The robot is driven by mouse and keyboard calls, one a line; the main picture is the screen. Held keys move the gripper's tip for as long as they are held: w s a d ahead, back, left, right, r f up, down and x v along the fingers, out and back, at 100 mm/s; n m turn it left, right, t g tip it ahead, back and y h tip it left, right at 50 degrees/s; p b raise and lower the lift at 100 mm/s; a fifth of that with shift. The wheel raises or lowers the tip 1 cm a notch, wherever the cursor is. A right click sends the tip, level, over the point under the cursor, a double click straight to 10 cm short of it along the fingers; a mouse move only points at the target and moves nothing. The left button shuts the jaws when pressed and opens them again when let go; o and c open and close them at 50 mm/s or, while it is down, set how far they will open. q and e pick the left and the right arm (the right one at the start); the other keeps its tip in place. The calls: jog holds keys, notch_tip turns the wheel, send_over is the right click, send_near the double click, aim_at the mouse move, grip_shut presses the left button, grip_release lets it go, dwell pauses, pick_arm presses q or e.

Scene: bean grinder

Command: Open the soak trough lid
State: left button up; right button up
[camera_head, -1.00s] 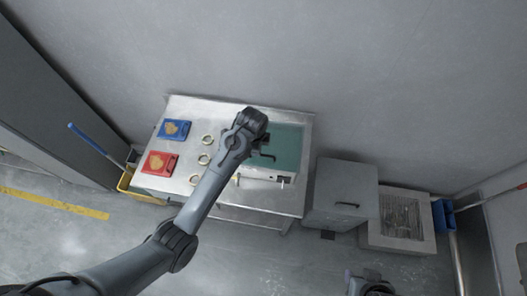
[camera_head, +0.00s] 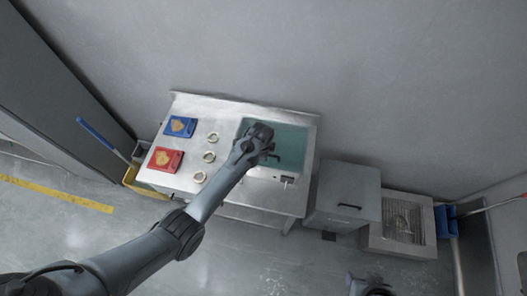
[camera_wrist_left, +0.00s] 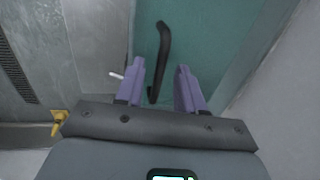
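The soak trough lid (camera_head: 292,143) is a flat teal panel on the metal bench. It looks closed. Its black bar handle (camera_wrist_left: 163,55) stands up in the left wrist view. My left gripper (camera_wrist_left: 160,66) is open, its two purple fingers on either side of the handle's near part, not closed on it. In the head view my left gripper (camera_head: 271,151) is over the lid's left part, and the arm hides part of the lid. What appears to be my right gripper (camera_head: 371,287) is at the bottom edge, cut off, its fingers unclear.
The metal bench (camera_head: 228,108) also holds a blue tray (camera_head: 180,127), a red tray (camera_head: 165,160) and pale rings (camera_head: 208,157). A grey box (camera_head: 345,190) with a black handle and a grated unit (camera_head: 404,220) stand to the right. A wall is close behind.

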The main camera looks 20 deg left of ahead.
pick_arm(q)
grip_shut()
dwell(0.3)
